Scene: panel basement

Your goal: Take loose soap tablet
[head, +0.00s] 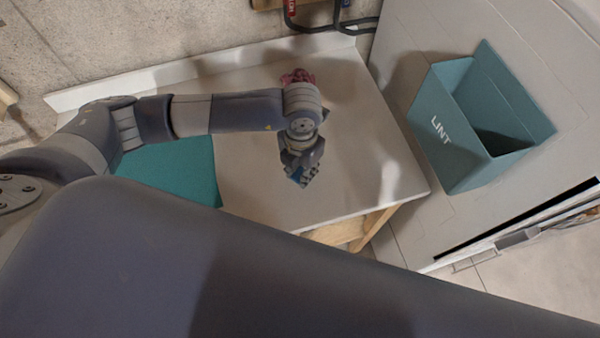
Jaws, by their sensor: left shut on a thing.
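My left gripper (301,164) points down over the white tabletop (260,205). It is shut on a small blue piece (297,175), which looks like the soap tablet. Only a little of the piece shows between the fingers, and the rest is hidden. I cannot tell whether it touches the tabletop. My right gripper is not in view.
A pink crumpled thing (298,77) lies behind my left wrist. A teal mat (178,166) covers the table's left part, partly hidden by my arm. A teal LINT bin (447,145) is on the pale surface at right. The table's right part is clear.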

